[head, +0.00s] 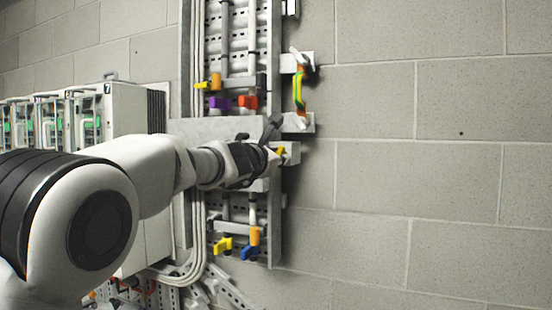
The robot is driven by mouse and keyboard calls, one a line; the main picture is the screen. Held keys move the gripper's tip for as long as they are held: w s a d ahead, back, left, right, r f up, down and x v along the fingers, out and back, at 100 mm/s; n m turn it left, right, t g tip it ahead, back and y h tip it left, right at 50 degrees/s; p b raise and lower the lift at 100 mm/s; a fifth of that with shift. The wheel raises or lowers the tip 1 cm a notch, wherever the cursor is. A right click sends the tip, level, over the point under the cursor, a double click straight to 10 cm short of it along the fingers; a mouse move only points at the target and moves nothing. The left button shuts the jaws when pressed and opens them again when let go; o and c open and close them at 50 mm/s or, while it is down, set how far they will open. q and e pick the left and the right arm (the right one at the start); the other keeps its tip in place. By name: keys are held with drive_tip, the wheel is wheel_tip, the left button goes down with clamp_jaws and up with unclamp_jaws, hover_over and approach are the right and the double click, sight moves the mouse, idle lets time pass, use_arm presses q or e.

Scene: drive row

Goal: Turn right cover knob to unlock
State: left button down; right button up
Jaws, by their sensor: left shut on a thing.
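My left gripper (273,151) reaches in from the left, in front of the wall panel. The knob sits on a pale block (293,153) at the panel's right edge. The fingers hide most of the knob, so I cannot tell its turn angle. My right gripper is not in view.
A cabinet (120,105) stands left. Bare block wall (430,180) fills the right.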

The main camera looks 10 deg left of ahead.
use_arm(q)
drive_tip(key=n, duration=0.6)
drive_tip(key=shift+r, duration=0.35)
drive_tip(key=shift+n, duration=0.3)
drive_tip(key=c, duration=1.4)
unclamp_jaws()
drive_tip(key=shift+o, duration=1.1)
drive_tip(key=shift+f, duration=0.1)
drive_tip(key=shift+w+f, duration=0.15)
drive_tip(key=s+a, duration=0.2)
drive_tip(key=s, duration=0.9)
drive_tip(key=shift+s, duration=0.3)
